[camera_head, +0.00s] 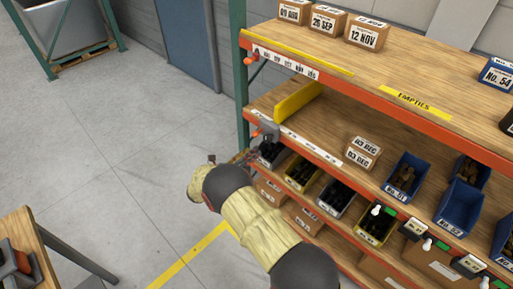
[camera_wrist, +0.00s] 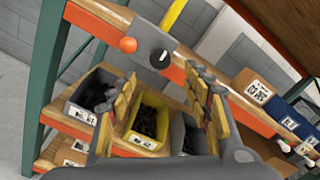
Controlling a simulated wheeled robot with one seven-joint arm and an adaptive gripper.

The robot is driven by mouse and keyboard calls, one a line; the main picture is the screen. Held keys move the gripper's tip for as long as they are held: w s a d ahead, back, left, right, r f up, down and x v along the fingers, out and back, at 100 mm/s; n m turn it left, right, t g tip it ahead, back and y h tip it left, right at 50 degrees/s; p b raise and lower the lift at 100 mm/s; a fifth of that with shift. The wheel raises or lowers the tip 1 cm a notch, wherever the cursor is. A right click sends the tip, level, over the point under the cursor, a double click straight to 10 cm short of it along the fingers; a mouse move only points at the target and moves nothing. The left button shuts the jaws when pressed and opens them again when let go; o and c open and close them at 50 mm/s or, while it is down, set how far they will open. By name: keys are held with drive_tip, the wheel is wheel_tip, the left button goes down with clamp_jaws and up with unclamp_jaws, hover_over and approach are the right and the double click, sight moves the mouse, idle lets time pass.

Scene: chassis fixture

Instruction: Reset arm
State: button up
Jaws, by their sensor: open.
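My arm reaches from the bottom of the head view toward the left end of the shelf rack. The gripper end is mostly hidden behind the arm there. In the wrist view my gripper (camera_wrist: 163,88) is open, with its two yellow-padded fingers spread apart and nothing seen held between them. A yellow bin (camera_wrist: 150,143) with dark parts shows beyond the gap between the fingers. A grey bin (camera_wrist: 72,112) with dark parts is to its left, and another grey bin is partly hidden behind the right finger.
The rack's green post (camera_head: 240,75) and orange shelf beams (camera_head: 318,150) stand close to the arm. A grey device (camera_wrist: 152,45) with a knob is on the beam above the bins. Cartons and blue bins (camera_head: 405,175) sit rightward. Open floor (camera_head: 120,140) lies left; a wooden table (camera_head: 35,225) is lower left.

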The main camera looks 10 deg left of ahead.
drive_tip(key=shift+s+a, duration=0.35)
drive_tip(key=shift+s, duration=0.05)
idle(0.4)
